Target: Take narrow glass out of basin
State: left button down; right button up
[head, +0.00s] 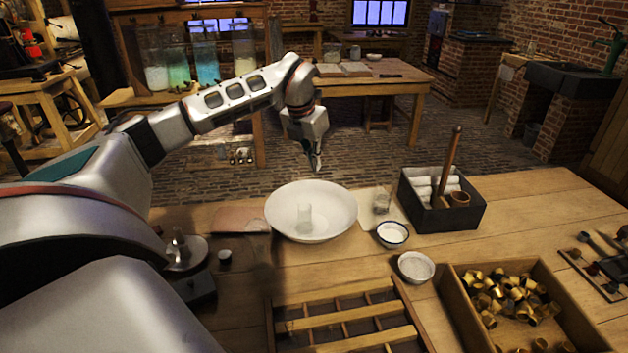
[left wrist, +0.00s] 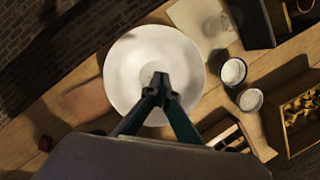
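The wide white basin (head: 335,213) stands on the wooden table; it also shows in the left wrist view (left wrist: 125,70). A clear narrow glass (head: 304,217) stands upright inside it. In the left wrist view I cannot make the glass out clearly around my fingertips. A second clear glass (head: 381,202) stands outside, right of the basin, on a pale cloth or board. My left gripper (head: 317,167) hangs above the basin's far side, pointing down, apart from the glass. Its dark fingers (left wrist: 160,88) converge at the tips and look shut, with nothing held. My right gripper is out of view.
Two small bowls, one (head: 393,234) and another (head: 416,267), stand right of the basin. A dark box (head: 440,214) with an upright wooden handle is behind them. A divided wooden tray (head: 345,325) and a crate of brass pieces (head: 462,317) are in front.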

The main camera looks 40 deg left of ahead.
pick_arm(q)
jog(key=shift+r, duration=1.2)
jog(key=c, duration=0.6)
grip_release()
jog(key=shift+r, duration=0.1)
